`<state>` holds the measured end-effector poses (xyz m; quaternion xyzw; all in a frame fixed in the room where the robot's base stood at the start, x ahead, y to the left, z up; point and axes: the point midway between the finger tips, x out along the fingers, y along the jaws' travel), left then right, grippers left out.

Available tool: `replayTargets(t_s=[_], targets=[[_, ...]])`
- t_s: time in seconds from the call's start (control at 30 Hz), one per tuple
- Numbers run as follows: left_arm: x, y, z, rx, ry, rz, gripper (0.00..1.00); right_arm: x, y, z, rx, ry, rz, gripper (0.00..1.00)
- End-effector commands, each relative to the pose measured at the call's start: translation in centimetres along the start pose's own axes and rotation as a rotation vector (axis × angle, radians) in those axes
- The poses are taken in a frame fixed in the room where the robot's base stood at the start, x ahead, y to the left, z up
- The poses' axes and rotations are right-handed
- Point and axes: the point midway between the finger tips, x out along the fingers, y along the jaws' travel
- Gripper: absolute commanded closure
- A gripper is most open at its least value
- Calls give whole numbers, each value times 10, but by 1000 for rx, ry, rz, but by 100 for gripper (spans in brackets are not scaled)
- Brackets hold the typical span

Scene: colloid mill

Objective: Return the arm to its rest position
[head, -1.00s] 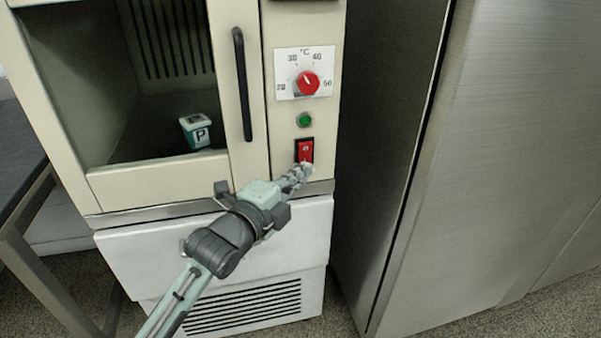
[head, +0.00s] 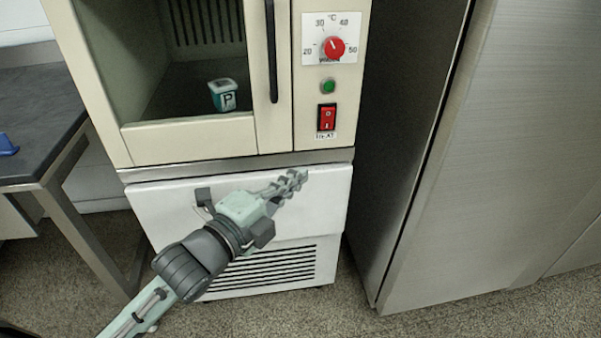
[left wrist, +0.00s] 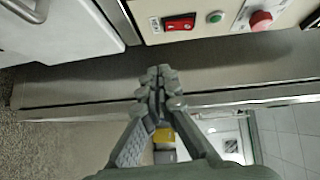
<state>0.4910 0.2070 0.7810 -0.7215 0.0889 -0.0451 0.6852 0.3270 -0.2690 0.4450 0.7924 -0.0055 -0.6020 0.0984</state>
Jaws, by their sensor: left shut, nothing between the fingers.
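My left gripper (head: 291,182) is shut and empty. In the head view it is in front of the white lower panel of the cream machine, below the red HEAT switch (head: 327,118) and apart from it. My left arm reaches in from the lower left. My right gripper is in neither view.
The cream machine (head: 182,139) has a red dial (head: 333,48), a green button (head: 328,87) and a black handle (head: 271,50). A container marked P (head: 226,97) stands inside its chamber. A steel cabinet (head: 470,180) is at right, a dark table (head: 45,110) at left. Floor shows in front.

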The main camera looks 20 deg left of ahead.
Motion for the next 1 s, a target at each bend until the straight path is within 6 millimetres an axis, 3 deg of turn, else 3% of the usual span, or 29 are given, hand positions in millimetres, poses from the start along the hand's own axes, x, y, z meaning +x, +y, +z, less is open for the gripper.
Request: replayTargets(t_s=[0.4, 0.53, 0.67, 0.77, 0.9, 1.0], targets=[[0, 0, 0, -1, -1, 1, 100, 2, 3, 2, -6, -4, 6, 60], [2, 20, 8, -62, -29, 55, 100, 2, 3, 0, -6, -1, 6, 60], [-1, 82, 28, -274, -140, 222, 100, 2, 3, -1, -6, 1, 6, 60], [-16, 153, 46, -510, -298, 395, 100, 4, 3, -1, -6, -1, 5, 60], [-59, 247, 59, -832, -583, 602, 100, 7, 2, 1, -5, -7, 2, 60], [-95, 296, 59, -1007, -791, 702, 100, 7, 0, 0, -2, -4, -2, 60]])
